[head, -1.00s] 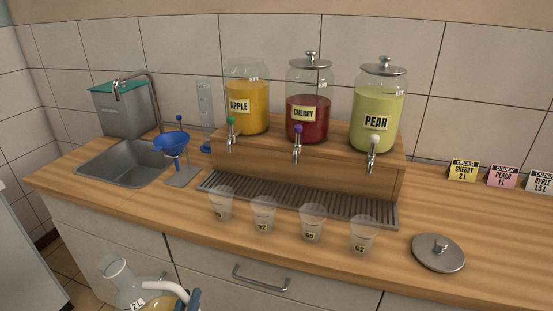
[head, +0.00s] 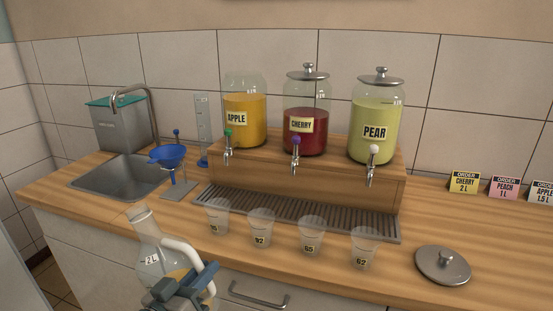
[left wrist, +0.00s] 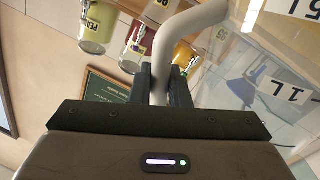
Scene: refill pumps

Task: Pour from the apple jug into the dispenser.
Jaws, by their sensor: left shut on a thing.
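The jug (head: 151,258) is clear with a 2L mark and a white handle, and holds some orange-yellow liquid low down. My left gripper (head: 190,287) is shut on the handle, in front of the counter. The handle also shows between the fingers in the left wrist view (left wrist: 160,75). The apple dispenser (head: 245,110) stands on the wooden stand, without a lid, partly full of orange-yellow liquid. The cherry dispenser (head: 305,130) and pear dispenser (head: 376,120) beside it have metal lids. My right gripper is not in view.
A round metal lid (head: 442,265) lies on the counter at the right. Several clear cups (head: 261,228) stand before the drip tray (head: 300,212). A blue funnel (head: 168,155) on a stand, a measuring cylinder (head: 203,130) and a sink (head: 115,178) are at the left. Order cards (head: 464,182) stand at the right.

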